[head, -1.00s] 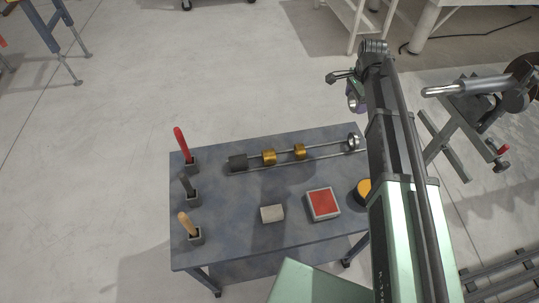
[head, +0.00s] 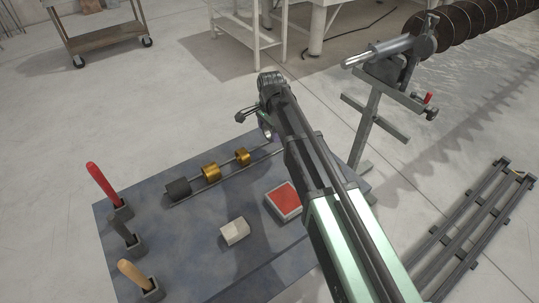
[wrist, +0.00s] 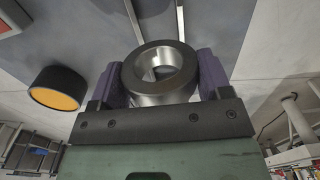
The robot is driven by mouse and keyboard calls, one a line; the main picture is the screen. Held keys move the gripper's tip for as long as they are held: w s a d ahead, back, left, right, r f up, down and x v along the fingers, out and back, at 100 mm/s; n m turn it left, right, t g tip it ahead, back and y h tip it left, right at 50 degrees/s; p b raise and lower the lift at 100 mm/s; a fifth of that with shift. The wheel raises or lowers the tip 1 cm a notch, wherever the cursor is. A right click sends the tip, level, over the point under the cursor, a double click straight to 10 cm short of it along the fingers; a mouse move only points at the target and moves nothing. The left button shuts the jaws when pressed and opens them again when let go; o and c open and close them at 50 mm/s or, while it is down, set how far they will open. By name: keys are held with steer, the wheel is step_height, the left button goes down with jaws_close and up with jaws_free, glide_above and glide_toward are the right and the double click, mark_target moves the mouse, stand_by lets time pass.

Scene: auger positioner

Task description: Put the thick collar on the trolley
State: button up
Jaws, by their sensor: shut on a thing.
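My gripper (wrist: 161,82) is shut on a thick steel collar (wrist: 160,92), a broad ring with its bore showing, held between two purple fingers. In the head view my gripper (head: 264,126) is small, near the workbench's back right edge, and the collar there is too small and covered to make out well. The trolley (head: 103,41) is a low brown cart on dark castors at the upper left of the head view, well apart from my gripper. Part of its top is cut off by the picture edge.
The blue-grey workbench (head: 190,243) bears upright handles, a red-topped block (head: 284,200), a pale block (head: 235,231) and a rail with brass collars (head: 211,172). A steel stand (head: 372,120) is at right. Open floor (head: 130,115) lies between workbench and trolley.

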mark_target(270, 137)
steer(key=shift+f, duration=0.2)
step_height(270, 137, down, 5)
steer(key=b, duration=0.4)
steer(key=shift+r, duration=0.55)
steer(key=shift+f, duration=0.25)
steer(key=o, duration=0.9)
step_height(270, 137, up, 13)
steer(key=p, duration=1.2)
steer(key=shift+f+p, duration=0.1)
steer(key=shift+p, duration=0.2)
steer(key=shift+f, duration=0.15)
